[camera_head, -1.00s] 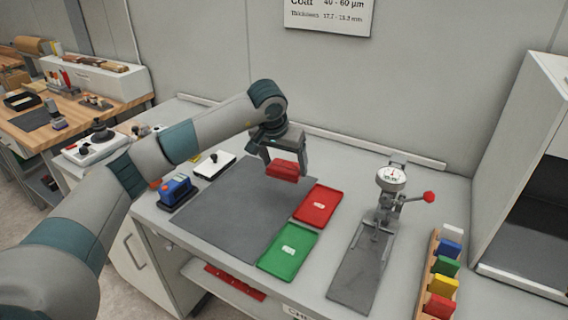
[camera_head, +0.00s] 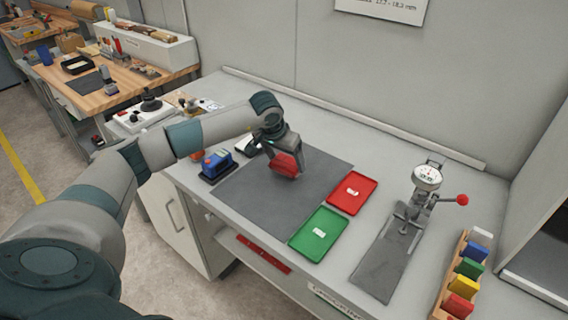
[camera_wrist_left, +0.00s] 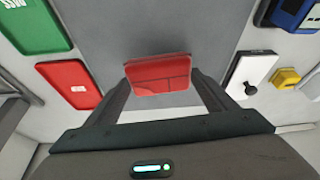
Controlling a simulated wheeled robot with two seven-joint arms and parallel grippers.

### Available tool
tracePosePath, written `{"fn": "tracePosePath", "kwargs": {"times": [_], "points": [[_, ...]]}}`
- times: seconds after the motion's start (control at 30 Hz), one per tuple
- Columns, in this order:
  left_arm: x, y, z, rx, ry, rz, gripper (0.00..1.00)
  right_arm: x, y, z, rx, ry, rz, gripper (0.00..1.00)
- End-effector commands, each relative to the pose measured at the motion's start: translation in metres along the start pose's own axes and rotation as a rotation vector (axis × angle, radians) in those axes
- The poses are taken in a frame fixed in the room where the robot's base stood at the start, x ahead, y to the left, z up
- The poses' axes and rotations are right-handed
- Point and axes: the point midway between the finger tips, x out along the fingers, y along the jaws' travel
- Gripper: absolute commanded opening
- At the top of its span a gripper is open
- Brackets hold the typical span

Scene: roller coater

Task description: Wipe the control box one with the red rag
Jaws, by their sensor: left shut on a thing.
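My left gripper (camera_head: 283,153) is shut on the red rag (camera_head: 285,167), a folded red block held above the dark grey mat. The rag also shows between the fingers in the left wrist view (camera_wrist_left: 160,75). A small white box with a black knob (camera_head: 246,145) sits at the mat's back left, partly hidden by my gripper; it shows more clearly in the wrist view (camera_wrist_left: 250,72). A larger white box with a black knob (camera_head: 143,116) stands farther left. I cannot tell which is control box one. The rag is apart from both. My right gripper is not in view.
A blue device (camera_head: 217,164) stands left of the mat (camera_head: 250,195). A red tray (camera_head: 352,192) and green tray (camera_head: 318,233) lie at its right. A dial gauge stand (camera_head: 420,190) and a rack of coloured blocks (camera_head: 462,275) are farther right.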

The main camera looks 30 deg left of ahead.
Motion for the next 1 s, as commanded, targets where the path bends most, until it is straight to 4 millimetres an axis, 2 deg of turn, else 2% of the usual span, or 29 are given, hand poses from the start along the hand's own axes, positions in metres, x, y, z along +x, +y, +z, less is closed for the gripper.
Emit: {"fn": "tracePosePath", "kwargs": {"times": [0.47, 0.67, 0.8, 1.0], "points": [[0.004, -0.005, 0.003, 0.000, 0.001, 0.000, 0.60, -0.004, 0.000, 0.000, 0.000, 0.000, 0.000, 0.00], [0.020, -0.005, 0.011, -0.001, -0.003, 0.000, 0.60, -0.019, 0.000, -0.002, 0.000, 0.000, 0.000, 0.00], [0.034, -0.005, 0.016, 0.000, -0.001, 0.000, 0.60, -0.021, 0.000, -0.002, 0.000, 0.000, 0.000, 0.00], [0.036, -0.005, 0.016, 0.000, 0.001, 0.000, 0.60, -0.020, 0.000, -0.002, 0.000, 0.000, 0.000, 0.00]]}}
